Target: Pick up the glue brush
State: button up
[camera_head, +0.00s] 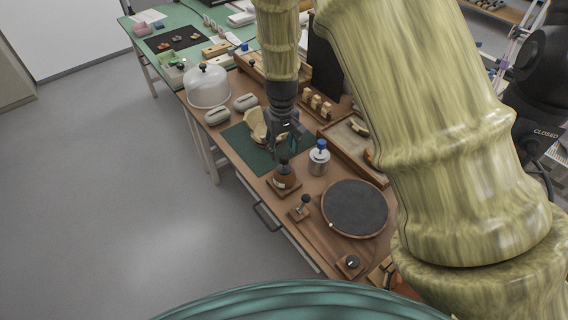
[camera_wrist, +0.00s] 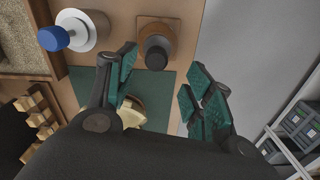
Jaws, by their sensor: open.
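A brown pot (camera_head: 284,183) stands on a square wooden base at the table's front left edge. A dark upright handle (camera_head: 283,161) rises from it and looks like the glue brush; its lower end is hidden. In the wrist view the dark handle (camera_wrist: 156,56) is seen nearly end-on in the brown pot (camera_wrist: 155,32). My gripper (camera_head: 286,148) points down just above and behind the pot. It also shows in the wrist view (camera_wrist: 165,68), with its teal-padded fingers apart and the handle's top in the gap between them, nearer the left finger. Contact is not visible.
A silver jar with a blue knob (camera_head: 319,156) stands close right of the pot. Cream sherds (camera_head: 257,124) lie on a green mat (camera_head: 240,143) behind. A dark round turntable (camera_head: 355,208) and a small knobbed stand (camera_head: 301,209) are in front. Floor lies left.

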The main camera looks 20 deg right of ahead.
aim_at(284, 156)
jog(key=shift+d+f+p, duration=0.15)
jog(key=shift+f+p, duration=0.4)
jog(key=shift+f, duration=0.5)
jog(key=shift+d+f+p, duration=0.15)
jog(key=shift+f+p, duration=0.35)
jog(key=shift+f, duration=1.7)
jog(key=shift+c, duration=0.4)
jog(key=c, duration=0.8)
